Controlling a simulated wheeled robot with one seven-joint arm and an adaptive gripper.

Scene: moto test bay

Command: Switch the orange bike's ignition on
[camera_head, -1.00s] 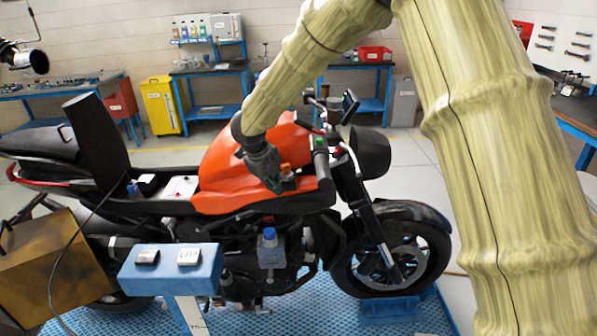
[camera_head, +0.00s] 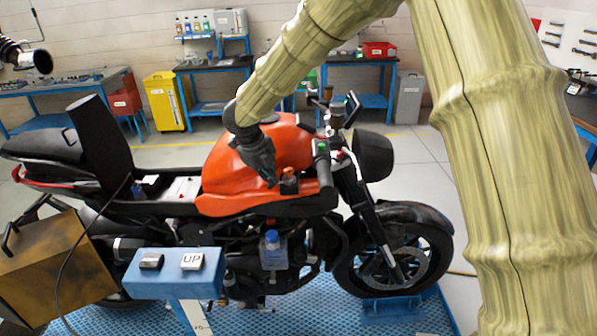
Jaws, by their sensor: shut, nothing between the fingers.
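The orange bike (camera_head: 240,165) stands side-on, its front wheel to the right. A small knob with an orange top and dark base (camera_head: 289,181) sits on the near side of the tank, below the handlebar; it may be the ignition, but its setting is too small to read. My gripper (camera_head: 271,182) points down just left of this knob, in front of the tank. Its fingers look shut and empty, with a narrow gap to the knob. The handlebar grip (camera_head: 321,160) has a green button, and a red button shows close by.
A blue pedestal with an "UP" button (camera_head: 191,261) stands in front of the bike. A blue-capped bottle (camera_head: 272,250) is by the engine. A brown case (camera_head: 50,262) is at the lower left. My arm covers the right side.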

